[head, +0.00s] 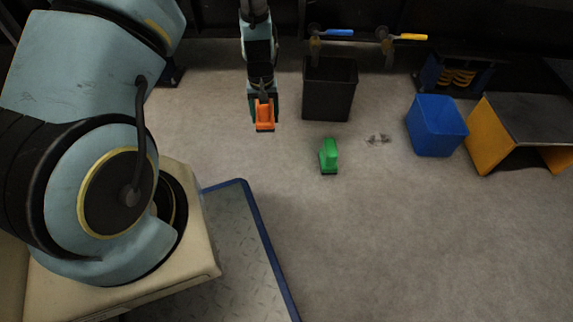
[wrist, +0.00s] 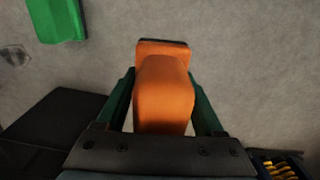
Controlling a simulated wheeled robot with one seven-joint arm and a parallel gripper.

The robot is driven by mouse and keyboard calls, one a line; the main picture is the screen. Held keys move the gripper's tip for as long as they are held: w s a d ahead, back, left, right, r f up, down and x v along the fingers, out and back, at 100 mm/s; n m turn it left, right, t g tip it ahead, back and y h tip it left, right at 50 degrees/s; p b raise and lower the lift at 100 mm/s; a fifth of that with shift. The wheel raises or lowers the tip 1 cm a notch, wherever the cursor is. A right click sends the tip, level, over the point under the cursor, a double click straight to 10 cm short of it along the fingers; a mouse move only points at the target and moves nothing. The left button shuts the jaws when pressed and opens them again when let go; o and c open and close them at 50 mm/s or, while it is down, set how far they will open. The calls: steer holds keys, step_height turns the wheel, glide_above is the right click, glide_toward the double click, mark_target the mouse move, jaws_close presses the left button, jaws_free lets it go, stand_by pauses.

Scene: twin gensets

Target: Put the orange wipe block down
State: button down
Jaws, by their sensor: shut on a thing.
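The orange wipe block (head: 265,116) is held in my gripper (head: 263,97) in the head view, above or close to the grey floor; I cannot tell whether it touches the floor. In the wrist view the orange wipe block (wrist: 164,92) sits between the two dark green fingers of my gripper (wrist: 163,100), which are shut on it. Its wider base with a dark edge points away from the palm. The palm side of the block is partly hidden.
A green block (head: 329,156) stands on the floor to the right. Clear bits (head: 377,139) lie near the green block. Blue and yellow handles (head: 339,32) are at the back.

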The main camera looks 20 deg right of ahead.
steer(key=m+b, duration=0.1)
glide_toward(286, 160)
steer(key=f+b, duration=0.1)
steer(key=b, duration=0.1)
steer(key=shift+s+d+f+b, duration=0.1)
steer(key=shift+d+f+b, duration=0.05)
steer(key=shift+f+b, duration=1.5)
steer(key=shift+f, duration=1)
steer(key=shift+f, duration=0.15)
jaws_free()
step_height(286, 160, up, 12)
steer(key=p, duration=0.6)
